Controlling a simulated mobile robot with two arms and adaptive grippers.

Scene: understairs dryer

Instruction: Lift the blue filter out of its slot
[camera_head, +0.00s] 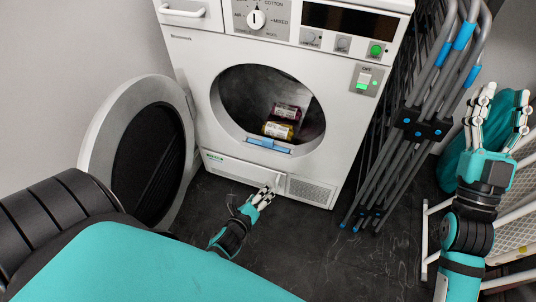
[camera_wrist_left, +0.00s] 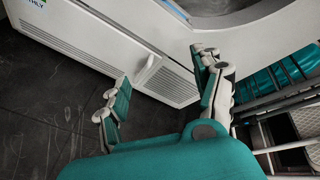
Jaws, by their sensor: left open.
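The blue filter (camera_head: 268,146) sits in its slot at the bottom lip of the dryer's (camera_head: 205,90) round drum opening. A blue strip of it shows; the rest is hidden in the slot. My left gripper (camera_head: 265,194) is open and empty, low in front of the dryer's lower panel, below the filter and apart from it. In the left wrist view, the gripper's (camera_wrist_left: 160,72) fingers are spread, with the lower panel and floor beyond. My right gripper (camera_head: 502,108) is open and empty at the far right, away from the dryer.
The round dryer door (camera_head: 95,145) stands wide open at the left. A red item (camera_head: 287,111) and a yellow item (camera_head: 278,130) lie inside the drum. A folded grey rack (camera_head: 412,110) with blue joints stands right of the dryer. The dark floor (camera_head: 320,245) in front is clear.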

